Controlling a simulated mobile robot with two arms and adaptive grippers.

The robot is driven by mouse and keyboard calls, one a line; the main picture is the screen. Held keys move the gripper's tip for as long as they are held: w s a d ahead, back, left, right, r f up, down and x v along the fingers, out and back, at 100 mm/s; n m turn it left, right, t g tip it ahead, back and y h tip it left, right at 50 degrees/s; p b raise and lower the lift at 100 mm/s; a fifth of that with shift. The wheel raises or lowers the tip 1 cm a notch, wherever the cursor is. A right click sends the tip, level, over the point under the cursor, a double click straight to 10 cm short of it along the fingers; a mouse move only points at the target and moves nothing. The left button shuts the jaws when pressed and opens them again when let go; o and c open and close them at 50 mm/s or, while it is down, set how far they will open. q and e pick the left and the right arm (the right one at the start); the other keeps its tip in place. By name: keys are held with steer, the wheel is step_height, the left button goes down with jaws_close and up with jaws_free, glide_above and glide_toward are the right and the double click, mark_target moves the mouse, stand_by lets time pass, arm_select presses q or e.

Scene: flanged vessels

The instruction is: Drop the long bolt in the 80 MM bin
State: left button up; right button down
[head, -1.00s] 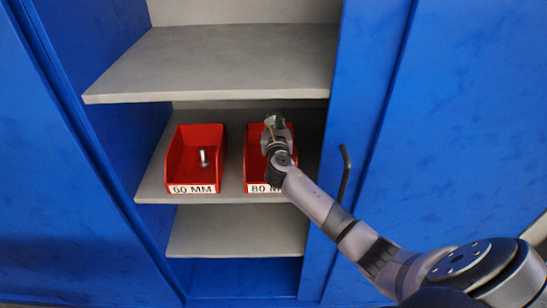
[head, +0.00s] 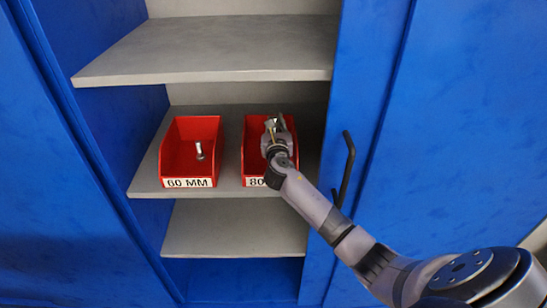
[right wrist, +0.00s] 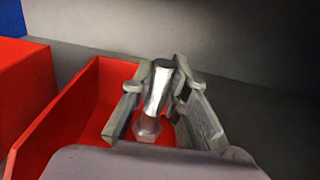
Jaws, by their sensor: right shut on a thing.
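The 80 MM bin (head: 254,150) is a red open bin on the middle shelf, its label partly covered by my right arm. My right gripper (head: 276,124) is over this bin, its tips within the bin's outline. In the right wrist view the gripper (right wrist: 162,85) is shut on the long bolt (right wrist: 158,92), a shiny silver shaft between the fingers. A hexagonal head (right wrist: 145,130) shows below the shaft; I cannot tell whether it belongs to the same bolt. The bin's red wall (right wrist: 75,105) surrounds it at the left. My left gripper is not in view.
The 60 MM bin (head: 172,150) stands to the left with a short bolt (head: 199,151) in it. A blue door with a black handle (head: 348,165) is close to my right arm.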

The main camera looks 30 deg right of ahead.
steer(key=shift+r, duration=0.1)
steer(key=c, duration=1.6)
jaws_free()
steer(key=shift+c, duration=0.2)
steer(key=shift+o, duration=0.9)
steer(key=shift+s, duration=0.1)
steer(key=v, duration=1.2)
